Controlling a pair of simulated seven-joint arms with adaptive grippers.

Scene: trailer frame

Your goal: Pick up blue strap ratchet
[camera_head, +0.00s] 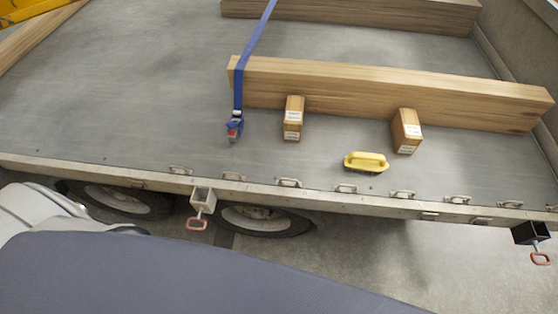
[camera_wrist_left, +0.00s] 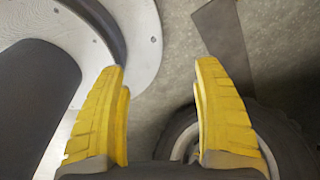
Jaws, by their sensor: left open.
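The blue strap ratchet (camera_head: 235,127) lies on the grey trailer bed, at the lower end of a blue strap (camera_head: 252,45). The strap runs up over the long wooden beam and out of the top of the head view. My left gripper (camera_wrist_left: 160,80) shows only in the left wrist view. Its two yellow fingers are wide apart with nothing between them, above the floor beside a trailer wheel (camera_wrist_left: 185,135). The ratchet is not in the left wrist view. My right gripper is in neither view.
A wooden beam (camera_head: 350,90) lies across the bed, with two small wooden blocks (camera_head: 293,118) (camera_head: 406,131) before it. A yellow-handled tool (camera_head: 366,162) lies near the edge. Metal loops (camera_head: 289,183) line the trailer's side rail (camera_head: 330,190). The bed left of the ratchet is clear.

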